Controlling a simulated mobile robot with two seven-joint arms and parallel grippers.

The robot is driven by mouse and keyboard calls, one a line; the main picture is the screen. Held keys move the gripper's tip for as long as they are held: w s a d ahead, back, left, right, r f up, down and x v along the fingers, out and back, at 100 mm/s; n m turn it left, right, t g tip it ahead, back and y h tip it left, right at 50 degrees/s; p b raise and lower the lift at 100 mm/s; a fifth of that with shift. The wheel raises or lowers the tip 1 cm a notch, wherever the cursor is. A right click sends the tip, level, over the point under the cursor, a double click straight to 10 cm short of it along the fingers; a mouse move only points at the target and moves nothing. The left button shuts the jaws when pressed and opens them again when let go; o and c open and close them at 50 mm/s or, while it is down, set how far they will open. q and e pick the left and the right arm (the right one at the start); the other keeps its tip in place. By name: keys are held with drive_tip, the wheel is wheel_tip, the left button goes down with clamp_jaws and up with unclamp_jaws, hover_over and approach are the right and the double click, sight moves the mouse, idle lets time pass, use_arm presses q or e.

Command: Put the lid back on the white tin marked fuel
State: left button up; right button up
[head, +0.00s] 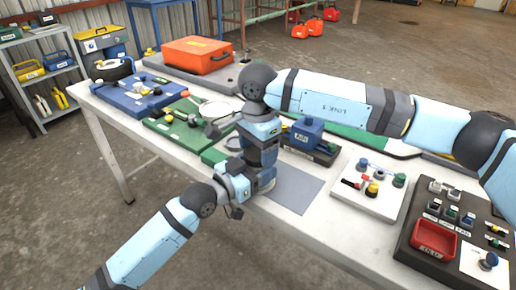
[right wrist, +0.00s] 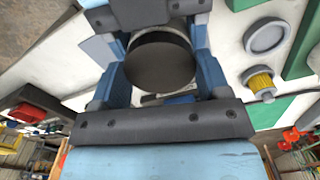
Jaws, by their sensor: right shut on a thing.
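My right gripper (head: 258,160) points down over the middle of the table, close to my left gripper (head: 245,188). In the right wrist view, my right gripper is shut on a dark round lid (right wrist: 160,62), held between its blue fingers. A pale band shows along the lid's far edge; I cannot tell whether it belongs to the lid or to a tin beyond it. My left gripper's dark body (right wrist: 145,12) lies just past the lid. Its fingertips are hidden. No marking for fuel is readable on a white tin; the grippers cover that spot.
The white table (head: 325,225) holds a blue box (head: 305,134) behind the grippers, a green board (head: 172,128), a grey mat (head: 293,190), a white panel with knobs (head: 370,188) and a dark panel with a red tray (head: 434,240). An orange case (head: 197,55) stands at the back.

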drive_tip(key=m, duration=0.4)
drive_tip(key=shift+m, duration=0.3)
drive_tip(key=m, duration=0.5)
drive_tip(key=o, duration=1)
drive_tip(key=shift+r, duration=2.25)
drive_tip(key=shift+c, duration=0.4)
